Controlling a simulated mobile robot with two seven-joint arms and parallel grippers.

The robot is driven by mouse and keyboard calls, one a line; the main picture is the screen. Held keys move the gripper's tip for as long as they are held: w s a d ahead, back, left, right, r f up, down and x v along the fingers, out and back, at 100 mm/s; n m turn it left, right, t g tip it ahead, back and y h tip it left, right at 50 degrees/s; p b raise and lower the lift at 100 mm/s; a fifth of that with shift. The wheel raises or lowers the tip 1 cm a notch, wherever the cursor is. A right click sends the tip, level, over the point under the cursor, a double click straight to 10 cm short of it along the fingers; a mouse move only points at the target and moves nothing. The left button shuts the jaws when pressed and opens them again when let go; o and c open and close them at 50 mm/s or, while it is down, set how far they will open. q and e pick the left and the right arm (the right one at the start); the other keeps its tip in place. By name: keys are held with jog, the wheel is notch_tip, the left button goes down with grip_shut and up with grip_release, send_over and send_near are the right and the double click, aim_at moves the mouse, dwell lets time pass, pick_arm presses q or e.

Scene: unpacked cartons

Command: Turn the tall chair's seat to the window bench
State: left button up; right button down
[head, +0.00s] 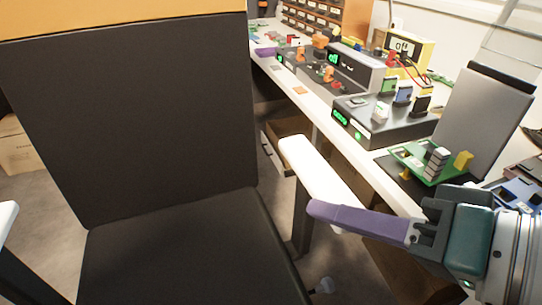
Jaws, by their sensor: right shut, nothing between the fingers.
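The tall chair fills the left and middle of the head view. Its dark backrest (140,110) has an orange band on top, and its dark seat (190,255) is below. Its white right armrest (315,172) reaches toward my right gripper (318,208). That gripper has purple fingers, shut with nothing between them, and its tips overlap the armrest's near end in the picture. I cannot tell whether they touch. A white-topped bench (300,90) runs along the right; whether it is the window bench is not clear. My left gripper is out of view.
Electronic devices, including a dark unit with green displays (385,125) and a yellow meter (405,48), crowd the bench. A green circuit board (425,165) is near my right wrist. An open drawer (285,140) sticks out beneath the bench. A cardboard carton (18,150) stands at left.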

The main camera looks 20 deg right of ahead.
jog(key=w+d+f+m+t+h+b, duration=0.2)
jog(key=d+f+m+b, duration=0.2)
jog(key=f+b, duration=0.65)
jog(key=w+d+f+m+t+h+b, duration=0.15)
jog(key=d+f+m+b, duration=0.25)
jog(key=f+b, duration=0.65)
jog(key=w+d+f+m+t+h+b, duration=0.1)
jog(key=d+f+m+t+h+b, duration=0.25)
jog(key=f+b, duration=0.75)
jog(key=w+r+y+b, duration=0.1)
jog(key=w, duration=1.2)
jog(key=shift+d+g+y, duration=0.3)
jog(key=shift+d+g, duration=0.05)
jog(key=shift+g, duration=0.05)
